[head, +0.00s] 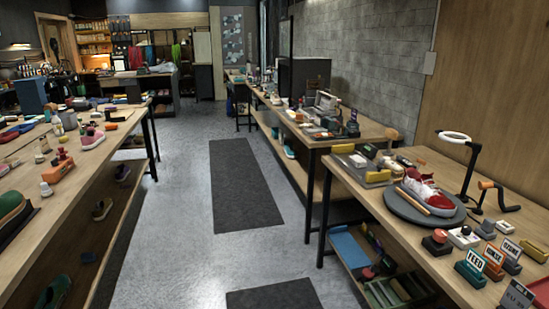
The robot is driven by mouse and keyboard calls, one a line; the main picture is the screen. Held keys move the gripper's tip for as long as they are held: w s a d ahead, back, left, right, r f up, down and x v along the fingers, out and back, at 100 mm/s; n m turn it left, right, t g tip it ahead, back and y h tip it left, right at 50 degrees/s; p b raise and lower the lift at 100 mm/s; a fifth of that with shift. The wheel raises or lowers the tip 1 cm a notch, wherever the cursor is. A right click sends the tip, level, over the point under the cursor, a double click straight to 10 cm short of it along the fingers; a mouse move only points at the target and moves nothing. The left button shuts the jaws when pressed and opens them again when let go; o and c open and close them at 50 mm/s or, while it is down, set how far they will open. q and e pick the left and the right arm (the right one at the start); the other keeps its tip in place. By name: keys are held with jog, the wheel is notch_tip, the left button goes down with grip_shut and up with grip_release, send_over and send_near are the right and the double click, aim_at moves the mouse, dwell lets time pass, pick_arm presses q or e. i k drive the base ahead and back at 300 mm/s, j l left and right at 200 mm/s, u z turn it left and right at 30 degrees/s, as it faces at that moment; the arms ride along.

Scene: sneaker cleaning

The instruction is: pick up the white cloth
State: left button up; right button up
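I cannot make out a white cloth for certain. A small pale flat item (358,160) lies near the back left of the right-hand workbench (350,186), but it is too small to tell whether it is cloth. A red and white sneaker (429,190) sits on a round grey turntable (397,206) on the same bench, with a wooden-handled tool beside it. Neither of my grippers is in view.
A long bench (78,184) with shoes and bottles is at left. The aisle between has dark mats (243,185) and is otherwise clear.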

aim_at(357, 160)
jog(key=i, duration=0.85)
jog(key=i+j+z, duration=0.15)
jog(key=i, duration=0.75)
jog(key=i+j+z, duration=0.1)
jog(key=i+z, duration=0.35)
jog(key=i+j+z, duration=0.2)
jog(key=z, duration=0.25)
jog(key=i+j+z, duration=0.65)
jog(key=z, duration=0.25)
jog(key=k+j, duration=0.05)
